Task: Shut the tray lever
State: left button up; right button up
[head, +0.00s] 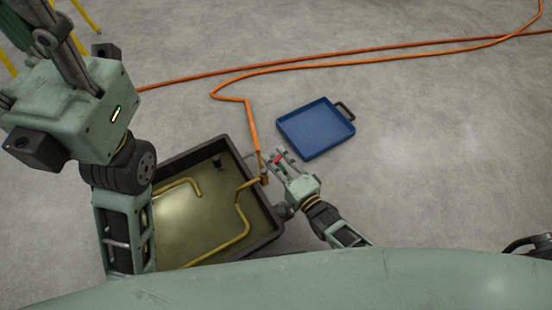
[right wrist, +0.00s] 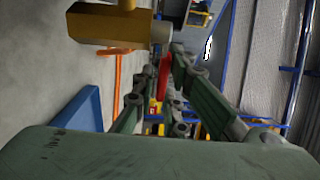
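The tray (head: 272,222) is a dark, shallow basin with yellow pipes and greenish liquid, in the lower left of the head view. At its right rim is a brass valve (head: 264,179), also in the right wrist view (right wrist: 92,24). A small red lever (head: 277,159) shows beside the valve, and in the right wrist view (right wrist: 164,76). My right gripper (head: 279,159) is at the lever, its fingers apart with the red lever between them. I cannot tell whether a finger touches it. My left gripper is not in view; my left arm covers the tray's left side.
An orange hose (head: 253,125) runs from the valve up across the floor. A blue tray with a dark handle (head: 316,129) lies right of the valve, close to my right gripper. Yellow legs (head: 86,15) stand at the top left.

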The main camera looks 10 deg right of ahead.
jog(key=o, duration=0.3)
jog(key=shift+a+r, duration=0.1)
jog(key=shift+r, duration=0.1)
